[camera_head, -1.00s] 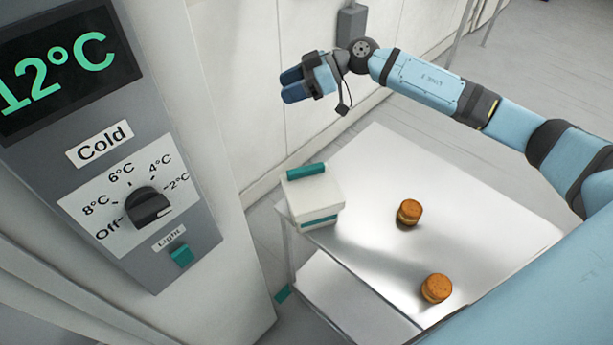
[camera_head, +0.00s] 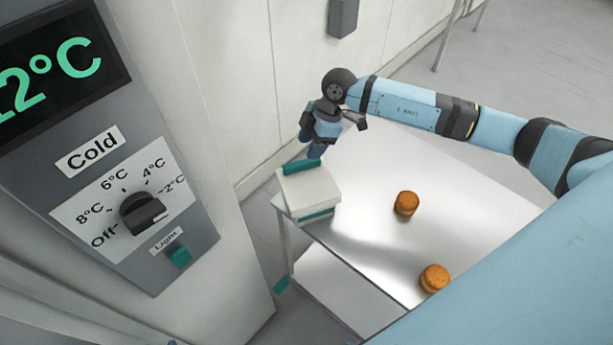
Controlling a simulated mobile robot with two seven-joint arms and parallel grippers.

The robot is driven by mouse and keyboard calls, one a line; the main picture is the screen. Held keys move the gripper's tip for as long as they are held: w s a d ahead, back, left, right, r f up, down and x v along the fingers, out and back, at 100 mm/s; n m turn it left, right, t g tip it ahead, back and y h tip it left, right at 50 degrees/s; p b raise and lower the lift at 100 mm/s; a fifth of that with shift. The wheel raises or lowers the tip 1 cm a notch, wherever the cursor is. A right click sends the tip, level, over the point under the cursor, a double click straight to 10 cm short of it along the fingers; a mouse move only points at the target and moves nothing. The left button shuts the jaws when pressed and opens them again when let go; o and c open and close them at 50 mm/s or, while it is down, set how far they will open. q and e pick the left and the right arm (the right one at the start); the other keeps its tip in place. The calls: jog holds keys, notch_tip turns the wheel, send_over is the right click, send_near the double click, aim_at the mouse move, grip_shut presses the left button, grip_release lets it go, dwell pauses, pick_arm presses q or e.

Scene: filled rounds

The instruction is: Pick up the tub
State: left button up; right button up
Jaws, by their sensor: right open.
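The tub (camera_head: 308,194) is a white box with a teal bar-shaped handle on its lid and a teal band low on its side. It stands at the left corner of the metal table (camera_head: 375,250). My right gripper (camera_head: 315,152) points down just above and behind the tub's handle. It is open, and its fingertips are partly hidden behind the handle. I cannot tell whether they touch the tub. My left gripper is out of view.
Two round orange-brown items, one (camera_head: 406,203) near the table's middle and one (camera_head: 434,278) near its front edge, stand right of the tub. A grey control panel (camera_head: 110,170) with a dial and display fills the left. The table's far right is clear.

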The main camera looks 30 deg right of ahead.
aim_at(302, 162)
jog(key=shift+s+a+f, duration=0.1)
jog(key=shift+a+f, duration=0.2)
jog(key=shift+f, duration=0.15)
jog(key=p+x, duration=0.1)
jog(key=x, duration=0.2)
jog(key=shift+s+a+f+p, duration=0.15)
jog(key=shift+a+f+p, duration=0.1)
jog(key=shift+p, duration=0.05)
jog(key=shift+a+f, duration=0.1)
jog(key=shift+f, duration=0.2)
jog(key=shift+f, duration=0.1)
grip_shut()
